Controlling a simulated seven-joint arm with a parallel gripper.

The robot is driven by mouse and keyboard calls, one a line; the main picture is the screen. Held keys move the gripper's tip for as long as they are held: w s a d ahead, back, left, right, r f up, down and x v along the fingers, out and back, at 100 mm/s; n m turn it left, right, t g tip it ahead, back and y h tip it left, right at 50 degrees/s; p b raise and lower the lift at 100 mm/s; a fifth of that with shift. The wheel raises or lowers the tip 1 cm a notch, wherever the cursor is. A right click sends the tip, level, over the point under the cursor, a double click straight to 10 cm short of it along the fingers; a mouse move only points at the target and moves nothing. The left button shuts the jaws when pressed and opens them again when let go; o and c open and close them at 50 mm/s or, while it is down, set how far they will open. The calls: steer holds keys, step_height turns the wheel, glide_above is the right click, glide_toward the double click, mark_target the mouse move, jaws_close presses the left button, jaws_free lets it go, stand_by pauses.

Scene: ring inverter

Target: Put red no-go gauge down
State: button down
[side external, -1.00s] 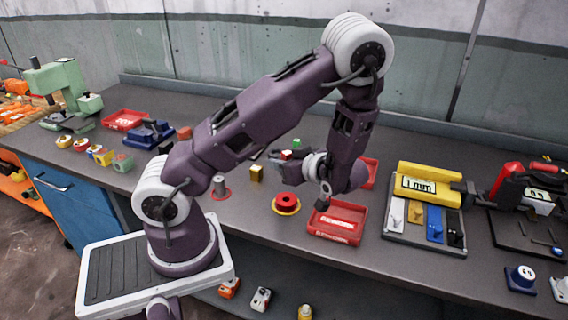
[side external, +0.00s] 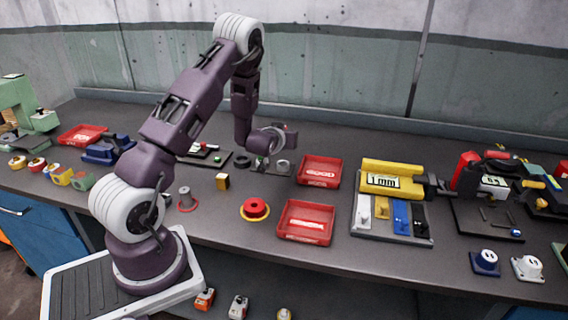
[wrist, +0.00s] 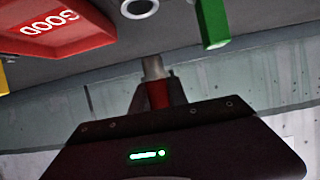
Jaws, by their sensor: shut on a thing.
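My gripper (wrist: 155,84) shows in the wrist view, which looks upside down, shut on the red no-go gauge (wrist: 158,95). The gauge is a red grip with a pale metal tip pointing away from the gripper's body. Its tip appears apart from the bench, against the wall. A green block (wrist: 213,24), perhaps the matching gauge, stands to the right of it in that view. In the side view my wrist is over the back of the bench, left of the red GOOD tray (side external: 319,171); the fingers and held gauge are hidden or too small there.
A metal ring (side external: 283,164) and a black ring (side external: 242,160) lie close by the wrist. A second red tray (side external: 306,222), a red ring on a yellow base (side external: 255,209) and a brass block (side external: 222,182) are nearer the front. A yellow gauge device (side external: 392,181) stands right.

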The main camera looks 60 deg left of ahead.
mark_target(285, 164)
step_height(285, 164, down, 7)
steer(key=shift+f, duration=0.1)
steer(key=c, duration=1.3)
jaws_free()
steer(key=shift+d, duration=0.1)
steer(key=v, duration=0.7)
steer(key=shift+s+d, duration=0.1)
steer(key=shift+s, duration=0.05)
